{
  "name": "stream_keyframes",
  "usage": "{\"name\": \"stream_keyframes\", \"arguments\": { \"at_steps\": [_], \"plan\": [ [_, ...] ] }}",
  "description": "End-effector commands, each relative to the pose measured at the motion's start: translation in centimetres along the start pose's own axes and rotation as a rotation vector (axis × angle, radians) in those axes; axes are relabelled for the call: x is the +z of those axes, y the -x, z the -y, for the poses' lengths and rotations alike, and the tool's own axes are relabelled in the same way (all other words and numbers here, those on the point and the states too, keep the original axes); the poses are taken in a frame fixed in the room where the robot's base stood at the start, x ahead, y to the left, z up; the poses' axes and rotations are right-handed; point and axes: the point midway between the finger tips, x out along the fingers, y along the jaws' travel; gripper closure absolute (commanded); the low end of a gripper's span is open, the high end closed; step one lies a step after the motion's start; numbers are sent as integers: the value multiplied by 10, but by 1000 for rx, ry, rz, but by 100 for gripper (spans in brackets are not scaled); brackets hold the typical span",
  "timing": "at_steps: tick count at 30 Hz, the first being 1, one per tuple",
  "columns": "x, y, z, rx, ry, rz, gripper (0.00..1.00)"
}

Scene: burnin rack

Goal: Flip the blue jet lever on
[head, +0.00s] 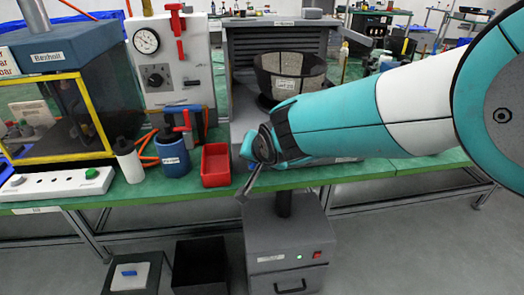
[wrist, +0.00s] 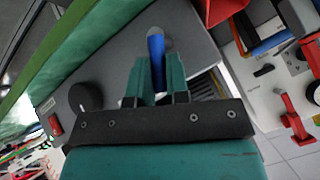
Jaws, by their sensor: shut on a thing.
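The blue lever (wrist: 156,50) stands out from a grey panel (wrist: 195,50) in the wrist view. My gripper (wrist: 158,78) has its two teal fingers on either side of the lever, closed on it. In the head view my gripper (head: 246,190) is at the front of the grey machine (head: 242,100) with the mesh basket, by the green bench's front edge. The lever is hidden behind my gripper and arm there.
A black knob (wrist: 84,97) and a red switch (wrist: 55,125) sit on the same panel. A red tray (head: 216,178), a blue container (head: 172,158) and a white bottle (head: 130,163) stand left of my gripper. A grey box (head: 286,250) is below the bench.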

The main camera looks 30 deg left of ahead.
Motion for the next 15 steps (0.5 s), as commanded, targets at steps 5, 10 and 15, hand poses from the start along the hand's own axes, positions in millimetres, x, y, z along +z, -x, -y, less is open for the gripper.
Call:
{"name": "stream_keyframes", "arguments": {
  "at_steps": [5,10,15],
  "plan": [
    [2,1,7,103,104,-27,100],
    [4,0,11,183,183,-49,100],
    [5,-1,13,239,237,-65,100]
  ]
}}
